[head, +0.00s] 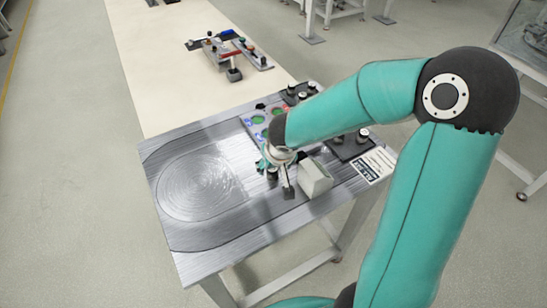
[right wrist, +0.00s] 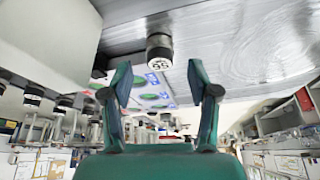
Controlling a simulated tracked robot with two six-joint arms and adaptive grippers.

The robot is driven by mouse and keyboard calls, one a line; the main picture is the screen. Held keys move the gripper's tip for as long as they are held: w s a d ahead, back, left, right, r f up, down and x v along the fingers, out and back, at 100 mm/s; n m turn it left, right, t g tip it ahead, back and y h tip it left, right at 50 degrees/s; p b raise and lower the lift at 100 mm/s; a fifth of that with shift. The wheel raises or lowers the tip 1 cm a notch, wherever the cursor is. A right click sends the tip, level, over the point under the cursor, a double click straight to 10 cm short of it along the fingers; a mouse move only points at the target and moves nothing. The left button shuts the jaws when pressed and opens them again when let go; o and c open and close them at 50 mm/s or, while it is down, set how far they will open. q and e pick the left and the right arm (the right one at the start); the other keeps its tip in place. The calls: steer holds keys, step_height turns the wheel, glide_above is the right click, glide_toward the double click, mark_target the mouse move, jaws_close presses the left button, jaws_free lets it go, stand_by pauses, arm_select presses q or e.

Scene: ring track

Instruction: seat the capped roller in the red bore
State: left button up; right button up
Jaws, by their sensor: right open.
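My right gripper (right wrist: 163,78) is open and empty in the right wrist view, its two fingers spread apart. A dark roller with a pale, number-marked cap (right wrist: 159,52) stands on the metal bench beyond the fingers, in line with the gap between them. In the head view my right gripper (head: 272,162) is low over the bench, partly hidden by its own arm. The bore plate (head: 247,122) lies behind it, with green discs and blue marks; the arm covers part of it. My left gripper is not in view.
A pale block (head: 315,178) stands right of the gripper. Dark holders with capped pieces (head: 348,148) and a printed card (head: 374,165) lie further right. An oval track (head: 200,187) fills the clear left side of the bench. A cream table (head: 175,60) with a fixture adjoins behind.

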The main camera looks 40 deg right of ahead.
steer(key=v, duration=0.6)
steer(key=shift+r, duration=0.25)
steer(key=shift+o, duration=0.4)
steer(key=shift+s+a+r, duration=0.15)
steer(key=shift+s+r, duration=0.05)
steer(key=shift+r, duration=0.15)
steer(key=w+d+r+g+y, duration=0.2)
steer(key=w+r+g, duration=0.25)
steer(key=r, duration=0.25)
steer(key=shift+t, duration=0.25)
step_height(320, 180, down, 11)
steer(key=shift+a+f, duration=0.1)
steer(key=shift+f, duration=0.05)
step_height(320, 180, down, 5)
steer(key=shift+s+r+p, duration=0.1)
steer(key=shift+s+p, duration=0.1)
steer(key=shift+p, duration=0.55)
steer(key=shift+f, duration=0.55)
jaws_close()
